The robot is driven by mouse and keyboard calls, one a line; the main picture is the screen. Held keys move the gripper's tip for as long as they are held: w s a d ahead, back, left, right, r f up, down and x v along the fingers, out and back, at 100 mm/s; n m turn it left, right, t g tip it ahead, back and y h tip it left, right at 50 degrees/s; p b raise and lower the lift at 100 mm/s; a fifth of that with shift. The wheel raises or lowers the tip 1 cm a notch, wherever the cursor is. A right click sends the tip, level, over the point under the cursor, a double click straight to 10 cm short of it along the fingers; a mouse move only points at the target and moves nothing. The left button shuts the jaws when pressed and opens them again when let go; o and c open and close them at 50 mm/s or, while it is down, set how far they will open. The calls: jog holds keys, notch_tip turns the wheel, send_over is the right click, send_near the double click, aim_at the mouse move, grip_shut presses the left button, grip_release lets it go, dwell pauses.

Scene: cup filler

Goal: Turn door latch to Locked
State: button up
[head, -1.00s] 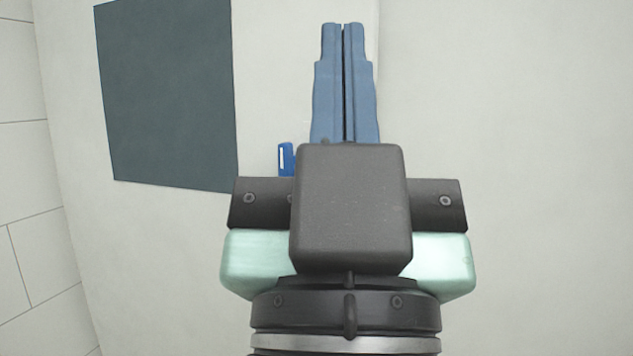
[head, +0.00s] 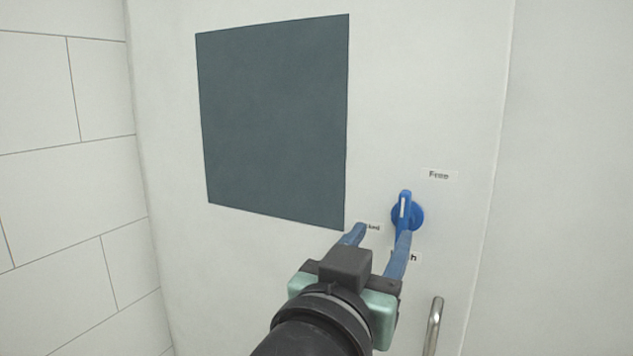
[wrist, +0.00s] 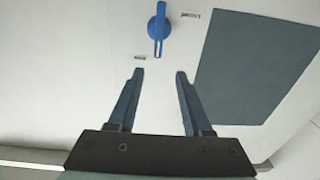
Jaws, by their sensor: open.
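The blue door latch (head: 416,215) is a round knob with a raised lever bearing a white line. In the head view its lever points up, between the labels. The Free label (head: 439,175) is at its upper right. A partly hidden label ending in "ked" (head: 371,228) is at its lower left. My gripper (head: 380,236) is open and empty, with its right finger overlapping the latch's lower edge in the head view. In the wrist view, my gripper (wrist: 160,74) has both fingertips apart from the latch (wrist: 158,30), which lies ahead of the gap between them.
A dark flat panel (head: 275,120) is on the white door, left of the latch. A metal bar handle (head: 434,325) stands out below the latch. A tiled wall (head: 65,150) is at the left.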

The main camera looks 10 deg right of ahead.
aim_at(402, 211)
jog(key=shift+g, duration=0.3)
jog(key=p+x, duration=0.2)
jog(key=x, duration=0.4)
jog(key=p+x, duration=0.2)
jog(key=x, duration=0.4)
jog(key=shift+d+f, duration=0.1)
jog(key=shift+f, duration=0.1)
jog(key=shift+w+d+f, duration=0.1)
jog(key=shift+w+d, duration=0.15)
jog(key=shift+w, duration=0.2)
grip_shut()
